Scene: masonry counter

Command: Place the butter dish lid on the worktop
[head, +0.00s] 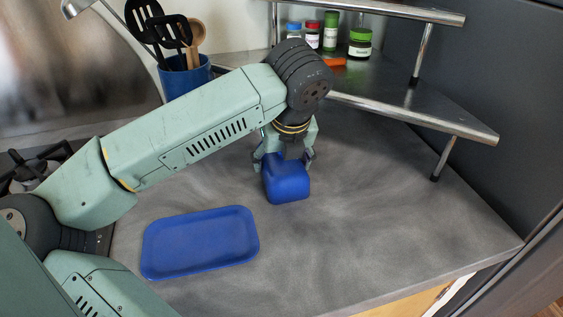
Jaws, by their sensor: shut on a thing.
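The blue butter dish lid (288,184) is below my gripper (285,162), over the middle of the grey worktop (350,235). My gripper points down and is shut on the lid, with a finger on each side of its upper part. The lid looks close to the worktop, but I cannot tell whether it touches it. The blue butter dish base (200,243), a shallow rectangular tray, lies empty on the worktop to the left and nearer the front.
A metal corner shelf (400,105) with several small jars (360,42) stands at the back right. A blue utensil pot (186,78) stands at the back left, partly behind my arm. A stove (42,165) is at the left. The worktop is clear at the right and front.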

